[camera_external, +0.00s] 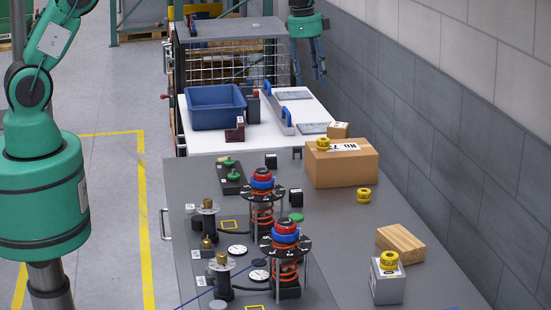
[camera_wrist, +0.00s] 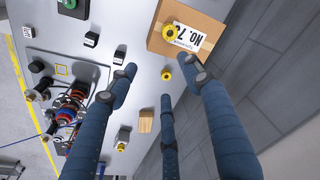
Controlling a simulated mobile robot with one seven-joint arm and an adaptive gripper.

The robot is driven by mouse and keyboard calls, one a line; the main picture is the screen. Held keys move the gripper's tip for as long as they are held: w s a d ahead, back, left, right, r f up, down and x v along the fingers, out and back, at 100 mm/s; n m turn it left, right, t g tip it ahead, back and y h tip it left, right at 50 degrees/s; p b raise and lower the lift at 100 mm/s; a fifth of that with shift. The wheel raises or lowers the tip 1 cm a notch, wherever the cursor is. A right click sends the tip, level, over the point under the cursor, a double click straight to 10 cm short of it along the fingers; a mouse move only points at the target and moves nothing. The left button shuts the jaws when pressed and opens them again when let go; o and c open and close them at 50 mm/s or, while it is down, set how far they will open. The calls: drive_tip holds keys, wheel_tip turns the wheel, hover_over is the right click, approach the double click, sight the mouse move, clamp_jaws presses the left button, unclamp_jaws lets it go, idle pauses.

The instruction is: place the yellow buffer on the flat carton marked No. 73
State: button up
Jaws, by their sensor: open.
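The brown carton marked No. 73 (camera_external: 345,173) stands on the grey bench; its label and top show in the wrist view (camera_wrist: 195,18). One yellow buffer (camera_external: 323,143) sits on its top at the left, also in the wrist view (camera_wrist: 169,31). A second yellow buffer (camera_external: 364,195) lies on the bench beside the carton, also in the wrist view (camera_wrist: 166,75). A third (camera_external: 389,260) sits on a silver block (camera_external: 387,286). My gripper (camera_external: 309,72) is open and empty, high above the far end; its three blue fingers (camera_wrist: 165,84) spread around the view of the second buffer.
A wooden block (camera_external: 401,243) stands near the silver block. Spring assemblies (camera_external: 262,205) and small fixtures fill the bench's left side. A blue bin (camera_external: 214,107) and a small box (camera_external: 338,130) stand behind. A block wall runs along the right.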

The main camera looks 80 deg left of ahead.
drive_tip(key=s+d+r+n+t, duration=0.1)
drive_tip(key=s+d+r, duration=0.5)
drive_tip(key=s+r, duration=0.5)
drive_tip(key=s+d+r+n+t, duration=0.1)
drive_tip(key=s+d+r, duration=0.6)
drive_tip(key=s+r, duration=0.4)
drive_tip(key=s+d+n+t, duration=0.1)
drive_tip(key=s+d, duration=0.2)
drive_tip(key=s, duration=1.2)
drive_tip(key=s+d+n+t, duration=0.1)
drive_tip(key=s+d, duration=0.3)
drive_tip(key=s, duration=1)
drive_tip(key=shift+s+d+r+n, duration=0.2)
drive_tip(key=shift+s+r+n, duration=0.15)
drive_tip(key=shift+n, duration=0.35)
wheel_tip(320, 180, down, 15)
drive_tip(key=b, duration=1.4)
drive_tip(key=shift+r+b, duration=0.2)
drive_tip(key=shift+b, duration=0.15)
